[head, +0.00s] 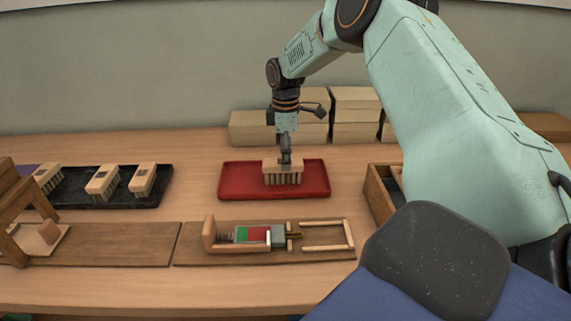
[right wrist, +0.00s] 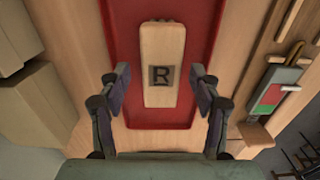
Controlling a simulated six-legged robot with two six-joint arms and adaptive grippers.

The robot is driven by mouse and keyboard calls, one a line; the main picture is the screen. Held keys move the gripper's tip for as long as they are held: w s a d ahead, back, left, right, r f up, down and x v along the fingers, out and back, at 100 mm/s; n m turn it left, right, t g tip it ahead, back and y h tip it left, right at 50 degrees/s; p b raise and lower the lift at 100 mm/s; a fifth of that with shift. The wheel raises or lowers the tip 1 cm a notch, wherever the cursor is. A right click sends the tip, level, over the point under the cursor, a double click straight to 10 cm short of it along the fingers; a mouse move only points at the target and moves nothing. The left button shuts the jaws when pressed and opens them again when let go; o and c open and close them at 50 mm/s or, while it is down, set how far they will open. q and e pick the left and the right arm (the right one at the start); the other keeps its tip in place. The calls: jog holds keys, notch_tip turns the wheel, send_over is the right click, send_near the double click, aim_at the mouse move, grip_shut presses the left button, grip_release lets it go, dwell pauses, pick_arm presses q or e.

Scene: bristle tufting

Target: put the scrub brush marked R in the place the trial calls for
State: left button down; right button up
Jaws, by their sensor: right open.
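The scrub brush marked R (right wrist: 162,50) has a pale wooden block with a dark R square, and it lies on the red tray (right wrist: 200,115). In the head view the brush (head: 283,178) stands bristles down near the middle of the red tray (head: 235,182). My right gripper (head: 285,157) is over the brush. In the right wrist view its open fingers (right wrist: 160,80) are on either side of the block, with gaps on both sides. How far down the fingers reach is hard to tell. My left gripper is not in view.
A black tray (head: 75,188) at left holds several similar brushes. A wooden fixture with a spring and a green and red panel (head: 250,234) lies in front. A wooden frame (head: 20,215) stands at left. Cardboard boxes (head: 355,105) are stacked behind. An open wooden box (head: 378,195) is right of the red tray.

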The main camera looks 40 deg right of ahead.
notch_tip(320, 180, up, 7)
jog(key=shift+a+r+p, duration=0.1)
jog(key=shift+p, duration=0.5)
